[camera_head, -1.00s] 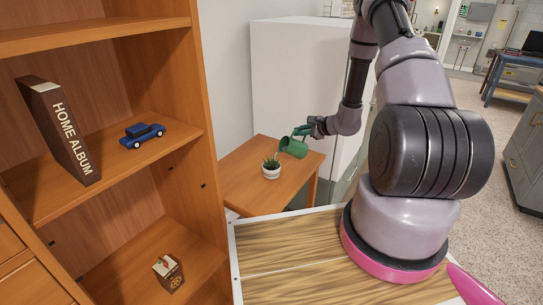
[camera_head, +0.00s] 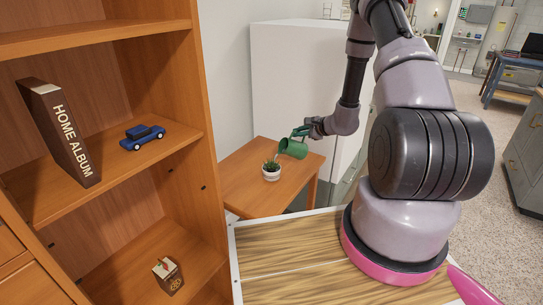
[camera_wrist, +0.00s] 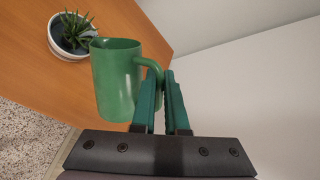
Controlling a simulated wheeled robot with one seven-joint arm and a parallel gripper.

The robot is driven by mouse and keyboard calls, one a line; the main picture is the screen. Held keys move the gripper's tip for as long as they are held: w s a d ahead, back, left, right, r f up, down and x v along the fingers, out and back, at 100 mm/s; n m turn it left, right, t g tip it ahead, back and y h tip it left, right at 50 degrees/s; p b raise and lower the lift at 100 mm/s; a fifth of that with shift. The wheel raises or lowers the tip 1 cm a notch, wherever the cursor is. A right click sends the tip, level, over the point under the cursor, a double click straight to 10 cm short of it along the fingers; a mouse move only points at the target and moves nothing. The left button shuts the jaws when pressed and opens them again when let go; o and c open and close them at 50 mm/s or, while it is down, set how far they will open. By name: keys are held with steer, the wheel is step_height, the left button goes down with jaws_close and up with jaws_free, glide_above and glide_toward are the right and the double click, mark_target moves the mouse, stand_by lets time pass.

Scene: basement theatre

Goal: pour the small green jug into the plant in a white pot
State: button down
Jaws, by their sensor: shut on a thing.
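The small green jug (camera_head: 293,148) is tipped toward the left, with its mouth toward the plant (camera_head: 271,164) in the white pot (camera_head: 271,174). My gripper (camera_head: 309,128) is shut on the jug's handle, up and right of the pot. In the wrist view, the jug (camera_wrist: 117,85) is in front of the green fingers (camera_wrist: 163,80), its handle between them. The spiky plant (camera_wrist: 74,29) and its pot (camera_wrist: 55,42) are beyond the jug's rim at upper left. A faint pale streak shows below the jug's mouth; I cannot tell if it is liquid.
The pot stands on a small wooden table (camera_head: 237,188). A tall white cabinet (camera_head: 290,85) is behind it. A wooden shelf unit (camera_head: 208,120) at left holds a book (camera_head: 62,130), a blue toy car (camera_head: 143,136) and a small box (camera_head: 169,273).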

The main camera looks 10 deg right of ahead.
steer(key=shift+w+d+f+m+t+y+p, duration=0.4)
steer(key=shift+d+f+m+y+p, duration=0.15)
steer(key=shift+d+f+m+y, duration=0.95)
steer(key=shift+w+d+f+m+t+y+p, duration=0.35)
steer(key=shift+d+f+m+y+p, duration=0.3)
steer(key=shift+d+f+m, duration=0.9)
steer(key=shift+w+d+f+m+t+y+p, duration=0.35)
steer(key=shift+d+f+m+y, duration=0.75)
steer(key=shift+d+f, duration=0.9)
steer(key=shift+s+a+f, duration=0.1)
steer(key=shift+a+f, duration=0.05)
steer(key=shift+a, duration=0.05)
